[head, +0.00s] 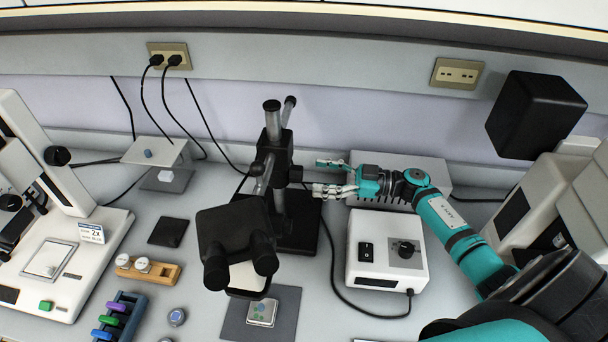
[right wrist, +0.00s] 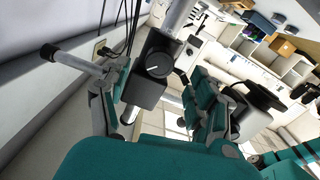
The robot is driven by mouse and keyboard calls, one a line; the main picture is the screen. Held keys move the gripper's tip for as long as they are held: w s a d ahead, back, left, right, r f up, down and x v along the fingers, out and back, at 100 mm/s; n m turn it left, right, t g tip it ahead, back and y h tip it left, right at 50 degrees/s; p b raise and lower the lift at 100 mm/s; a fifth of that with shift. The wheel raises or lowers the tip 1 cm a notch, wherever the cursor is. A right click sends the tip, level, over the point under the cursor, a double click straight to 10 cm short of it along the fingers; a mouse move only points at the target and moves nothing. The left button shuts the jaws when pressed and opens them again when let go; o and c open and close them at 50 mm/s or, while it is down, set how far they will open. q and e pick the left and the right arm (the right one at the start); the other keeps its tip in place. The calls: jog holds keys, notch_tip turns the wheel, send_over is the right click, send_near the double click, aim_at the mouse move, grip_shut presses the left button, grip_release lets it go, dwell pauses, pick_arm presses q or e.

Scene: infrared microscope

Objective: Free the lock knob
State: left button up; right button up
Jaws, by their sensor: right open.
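The lock knob (head: 296,174) is a small black knob on the right side of the black clamp on the microscope stand's post (head: 273,125). In the right wrist view the knob (right wrist: 158,66) faces me, round with a white line across it, on the black clamp block. My right gripper (head: 320,177) is open and empty, just right of the knob and pointing at it. In the right wrist view its fingers (right wrist: 158,108) stand to either side, with the knob between and beyond them. I see no contact. My left gripper is not in view.
The microscope head (head: 238,235) with black eyepieces hangs in front of the post. A white control box (head: 385,250) and a grey ribbed box (head: 425,175) stand at right. A wooden block (head: 148,270) and a coloured rack (head: 120,315) lie at left.

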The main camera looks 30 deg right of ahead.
aim_at(296, 174)
jog(key=x, duration=0.5)
jog(key=c, duration=1.2)
